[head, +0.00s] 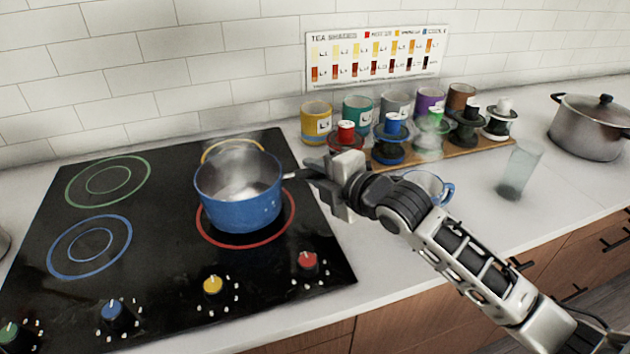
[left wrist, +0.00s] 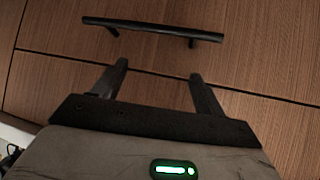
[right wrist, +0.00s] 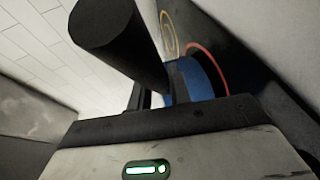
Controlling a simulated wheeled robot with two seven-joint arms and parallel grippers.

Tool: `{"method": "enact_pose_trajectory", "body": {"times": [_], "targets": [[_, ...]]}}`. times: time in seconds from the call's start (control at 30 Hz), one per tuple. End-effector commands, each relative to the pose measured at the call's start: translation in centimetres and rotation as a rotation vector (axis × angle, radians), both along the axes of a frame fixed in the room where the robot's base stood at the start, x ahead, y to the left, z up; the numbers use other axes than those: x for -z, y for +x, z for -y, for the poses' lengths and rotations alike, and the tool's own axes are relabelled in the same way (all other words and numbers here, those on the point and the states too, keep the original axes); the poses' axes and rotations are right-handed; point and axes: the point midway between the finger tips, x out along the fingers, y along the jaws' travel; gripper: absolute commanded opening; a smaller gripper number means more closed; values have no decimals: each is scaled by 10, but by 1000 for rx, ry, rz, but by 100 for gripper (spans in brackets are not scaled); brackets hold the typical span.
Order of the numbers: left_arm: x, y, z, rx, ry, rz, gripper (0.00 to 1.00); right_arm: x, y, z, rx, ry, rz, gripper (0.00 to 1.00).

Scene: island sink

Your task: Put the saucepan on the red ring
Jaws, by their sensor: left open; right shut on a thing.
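The blue saucepan (head: 238,205) is upright over the red ring (head: 291,224) of the black cooktop, with steam inside it. The ring shows around its right and lower sides; I cannot tell whether the base touches the glass. My right gripper (head: 305,176) is shut on the saucepan's handle, at the pan's right. In the right wrist view the dark handle (right wrist: 115,35) runs between the fingers, with the blue pan wall (right wrist: 203,82) and the red ring (right wrist: 207,58) beyond. My left gripper (left wrist: 158,70) is open and empty, facing a wooden drawer; it is outside the head view.
The yellow ring (head: 233,142) is behind the pan; green (head: 108,181) and blue (head: 90,245) rings lie left. Knobs line the cooktop front. Several mugs, a wooden board (head: 450,152), a glass (head: 520,170) and a lidded pot (head: 590,128) stand right. A drawer handle (left wrist: 150,29) faces my left gripper.

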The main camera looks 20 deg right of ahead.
Motion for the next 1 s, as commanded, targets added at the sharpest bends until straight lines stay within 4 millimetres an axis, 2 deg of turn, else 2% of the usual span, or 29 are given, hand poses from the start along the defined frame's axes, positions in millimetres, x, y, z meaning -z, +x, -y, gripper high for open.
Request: {"method": "enact_pose_trajectory", "body": {"times": [0.03,0.2,0.43,0.47,0.5,0.53,0.87,1.0], "targets": [[7,0,1,3,-2,2,72,7,0,0,0,7,8,0],[-6,3,6,9,-12,17,72,4,0,0,0,6,9,0],[-4,2,5,10,-11,14,72,8,1,0,0,5,8,0],[-5,2,5,10,-11,14,72,11,0,0,1,-1,0,28],[-4,2,5,10,-9,15,72,11,0,0,1,-1,0,39],[-4,2,5,10,-9,15,72,11,0,0,1,-1,0,41],[-3,0,3,9,-6,9,72,6,0,0,0,1,2,41],[0,0,3,9,-5,9,72,5,-17,8,1,-4,-1,41]]}}
